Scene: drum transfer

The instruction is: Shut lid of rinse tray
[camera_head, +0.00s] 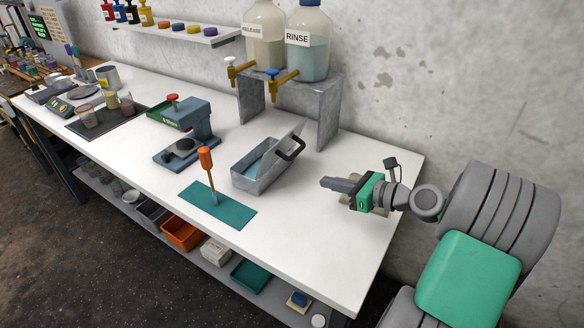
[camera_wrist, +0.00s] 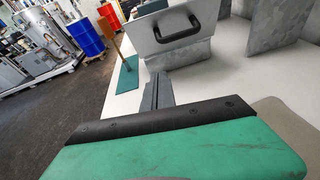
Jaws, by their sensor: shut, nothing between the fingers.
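The rinse tray (camera_head: 256,172) is a grey metal box on the white bench, with blue liquid showing inside. Its lid (camera_head: 284,143) stands open, raised and tilted on the tray's right side, with a black handle (camera_head: 291,149) on its outer face. In the wrist view the lid (camera_wrist: 176,32) and its handle (camera_wrist: 178,28) fill the upper middle, with the tray mostly hidden behind. My gripper (camera_head: 325,183) is shut and empty, above the bench to the right of the lid and apart from it. In the wrist view its closed fingers (camera_wrist: 156,92) point toward the lid.
A metal stand (camera_head: 318,110) with two labelled bottles is behind the tray. A teal mat (camera_head: 232,210) with an upright orange-handled tool (camera_head: 206,160) lies in front-left. A blue-grey press (camera_head: 195,125) stands farther left. The bench's right end (camera_head: 350,235) is mostly clear.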

